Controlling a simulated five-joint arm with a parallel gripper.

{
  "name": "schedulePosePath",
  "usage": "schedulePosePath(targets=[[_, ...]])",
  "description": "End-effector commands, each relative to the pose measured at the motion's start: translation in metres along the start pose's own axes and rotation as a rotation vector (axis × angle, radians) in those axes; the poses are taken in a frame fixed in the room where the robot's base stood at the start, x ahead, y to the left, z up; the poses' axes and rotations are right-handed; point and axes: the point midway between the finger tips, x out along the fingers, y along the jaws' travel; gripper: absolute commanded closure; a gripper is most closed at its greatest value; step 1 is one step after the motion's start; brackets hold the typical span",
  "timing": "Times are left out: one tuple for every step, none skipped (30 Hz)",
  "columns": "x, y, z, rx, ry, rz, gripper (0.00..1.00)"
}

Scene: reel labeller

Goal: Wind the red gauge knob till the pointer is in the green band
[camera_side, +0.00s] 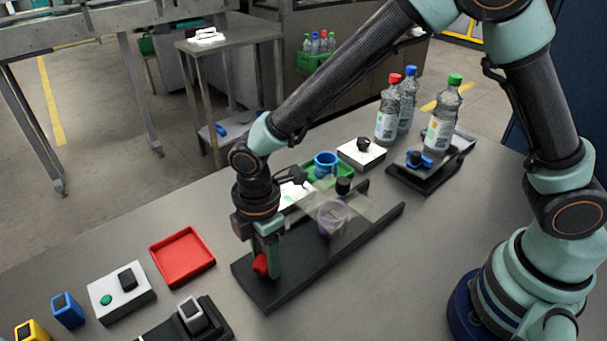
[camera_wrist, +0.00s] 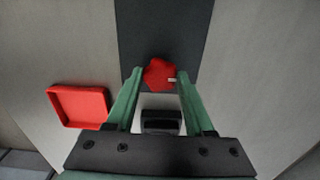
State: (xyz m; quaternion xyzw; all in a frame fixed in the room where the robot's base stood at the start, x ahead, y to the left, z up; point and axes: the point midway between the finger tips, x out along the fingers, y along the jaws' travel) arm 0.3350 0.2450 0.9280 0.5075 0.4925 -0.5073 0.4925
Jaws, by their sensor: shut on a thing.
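The red gauge knob (camera_wrist: 159,74) sits near the end of a dark base plate (camera_wrist: 165,25) in the wrist view, with a small white mark at its right edge. In the side view the knob (camera_side: 261,265) shows low between my fingers. My gripper (camera_wrist: 157,76) points down and is shut on the knob, one green finger on each side; it also shows in the side view (camera_side: 266,262). I cannot make out the gauge's pointer or green band in either view.
A red tray (camera_side: 182,257) lies left of the plate. A clear panel and purple ring (camera_side: 332,216) stand on the plate's right part. A white box with a green button (camera_side: 121,291) is at front left. Bottles (camera_side: 442,117) stand at the back right.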

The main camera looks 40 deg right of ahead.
Motion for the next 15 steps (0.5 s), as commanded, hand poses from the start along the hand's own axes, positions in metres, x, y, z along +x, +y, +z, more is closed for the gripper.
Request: schedulePosePath(targets=[[-0.0005,-0.0003,-0.0002,0.016,-0.001,-0.001,1.00],[-0.0005,-0.0003,-0.0002,0.028,-0.001,-0.001,1.00],[-0.0005,-0.0003,-0.0003,0.048,-0.001,-0.001,1.00],[-0.0005,-0.0003,-0.0003,0.064,-0.001,-0.001,1.00],[-0.0005,-0.0002,-0.0004,0.082,-0.001,-0.001,1.00],[-0.0005,-0.0002,-0.0005,0.109,-0.001,-0.001,1.00],[-0.0005,-0.0002,-0.0005,0.130,-0.001,-0.001,1.00],[-0.0006,-0.0002,-0.0005,0.154,-0.001,-0.001,1.00],[-0.0006,-0.0002,-0.0005,0.187,-0.001,-0.001,1.00],[-0.0006,-0.0002,-0.0006,0.213,-0.001,-0.001,1.00],[-0.0006,-0.0002,-0.0006,0.241,-0.001,-0.001,1.00],[-0.0006,-0.0002,-0.0006,0.278,-0.001,-0.001,1.00],[-0.0006,-0.0002,-0.0006,0.306,0.000,0.000,1.00],[-0.0007,-0.0002,-0.0006,0.335,0.000,0.000,1.00],[-0.0007,-0.0002,-0.0007,0.373,0.000,0.000,1.00]])
